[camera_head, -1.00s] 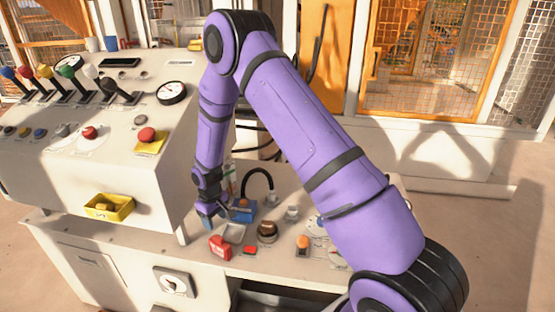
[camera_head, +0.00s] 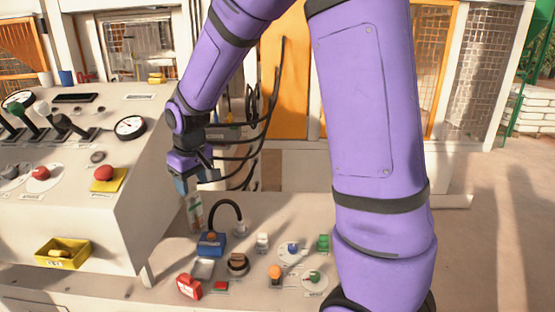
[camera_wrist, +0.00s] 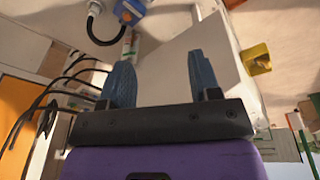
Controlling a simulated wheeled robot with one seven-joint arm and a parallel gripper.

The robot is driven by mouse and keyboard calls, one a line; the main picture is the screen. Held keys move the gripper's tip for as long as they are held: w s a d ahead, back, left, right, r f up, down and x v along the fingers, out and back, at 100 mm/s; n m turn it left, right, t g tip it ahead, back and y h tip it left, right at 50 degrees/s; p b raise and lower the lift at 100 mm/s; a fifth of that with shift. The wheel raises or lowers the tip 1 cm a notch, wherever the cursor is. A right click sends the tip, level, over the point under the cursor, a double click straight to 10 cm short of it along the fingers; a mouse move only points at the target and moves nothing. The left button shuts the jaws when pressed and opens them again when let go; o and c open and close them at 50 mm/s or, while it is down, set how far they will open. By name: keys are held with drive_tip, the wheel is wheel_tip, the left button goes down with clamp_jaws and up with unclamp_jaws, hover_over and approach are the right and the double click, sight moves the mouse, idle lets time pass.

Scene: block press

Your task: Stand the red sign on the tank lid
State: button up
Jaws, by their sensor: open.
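The red sign (camera_head: 188,287), a small red piece with white marks, stands at the front left of the bench top. A blue box (camera_head: 211,245) with an orange top and a black hose is behind it; I cannot tell whether this is the tank or which part is the lid. It also shows at the top edge of the wrist view (camera_wrist: 131,10). My gripper (camera_head: 196,183) is open and empty, raised above the back of the bench, beside the console. Its two blue fingers (camera_wrist: 160,60) have nothing between them. The red sign is not in the wrist view.
A light tray (camera_head: 203,268), a flat red-and-green piece (camera_head: 220,288) and a brown-black round part (camera_head: 237,263) are near the sign. Several small coloured parts are to the right. The console (camera_head: 130,205) with a yellow bin (camera_head: 62,253) rises on the left. A bottle (camera_head: 194,213) stands behind the box.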

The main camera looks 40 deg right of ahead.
drive_tip(key=s+d+r+m+t, duration=0.1)
drive_tip(key=s+r, duration=0.3)
drive_tip(key=s, duration=0.5)
drive_tip(key=s+d+r+t, duration=0.1)
drive_tip(key=s+r, duration=0.4)
drive_tip(key=s, duration=0.4)
drive_tip(key=s+d+r+m, duration=0.1)
drive_tip(key=s+r, duration=0.4)
drive_tip(key=s, duration=0.4)
drive_tip(key=shift+s+m+t, duration=0.2)
drive_tip(key=shift+m+t, duration=0.1)
drive_tip(key=shift+t, duration=0.1)
drive_tip(key=shift+d, duration=0.1)
